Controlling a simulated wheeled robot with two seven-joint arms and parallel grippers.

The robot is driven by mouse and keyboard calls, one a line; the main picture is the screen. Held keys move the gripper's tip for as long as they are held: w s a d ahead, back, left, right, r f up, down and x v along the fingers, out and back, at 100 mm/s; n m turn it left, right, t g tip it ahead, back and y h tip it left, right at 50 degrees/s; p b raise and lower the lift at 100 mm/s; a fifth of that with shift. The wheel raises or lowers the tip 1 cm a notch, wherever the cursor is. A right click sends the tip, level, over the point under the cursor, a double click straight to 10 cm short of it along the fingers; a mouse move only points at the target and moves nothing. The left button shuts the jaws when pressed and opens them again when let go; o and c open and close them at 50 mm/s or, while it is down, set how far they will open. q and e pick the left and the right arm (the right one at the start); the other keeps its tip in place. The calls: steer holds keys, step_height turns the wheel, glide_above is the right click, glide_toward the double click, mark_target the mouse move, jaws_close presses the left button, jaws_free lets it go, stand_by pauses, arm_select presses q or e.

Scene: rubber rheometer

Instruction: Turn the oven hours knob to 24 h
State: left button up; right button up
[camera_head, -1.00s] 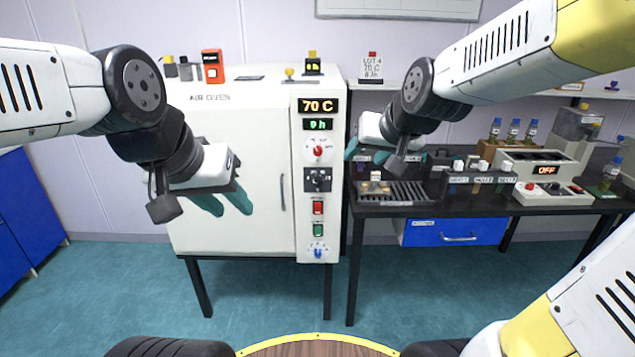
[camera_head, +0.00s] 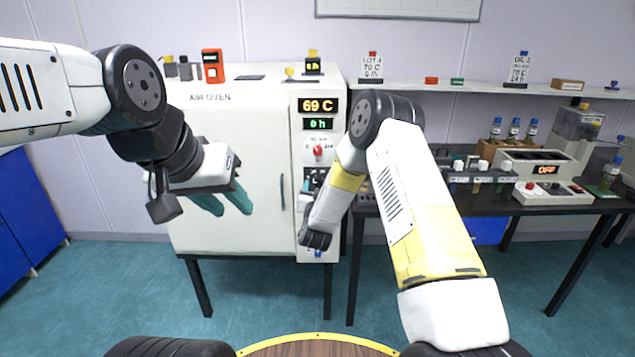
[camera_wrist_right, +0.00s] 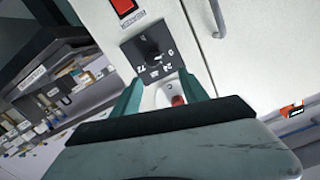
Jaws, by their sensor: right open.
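The hours knob (camera_wrist_right: 152,50) is a black knob on a dark square plate with small white numbers, on the oven's front. It shows just beyond my right gripper (camera_wrist_right: 163,90), whose teal fingers are apart and empty. In the head view my right arm hides most of the knob plate. The hours display (camera_head: 318,124) reads 0 h. My left gripper (camera_head: 224,201) is open and empty in front of the oven door.
The temperature display (camera_head: 318,105) reads 69 C, above the red dial (camera_head: 319,151). The oven door handle (camera_head: 282,191) is left of the panel. A black table (camera_head: 560,208) with instruments stands right. Small items, including a red device (camera_head: 212,66), stand on the oven.

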mark_target(317, 184)
steer(key=shift+t+h, duration=0.3)
steer(key=w+f, duration=0.1)
steer(key=w, duration=0.3)
steer(key=w+f, duration=0.1)
steer(key=w, duration=0.2)
steer(key=shift+d+f, duration=0.15)
steer(key=shift+f, duration=0.2)
steer(key=shift+m, duration=0.3)
jaws_close()
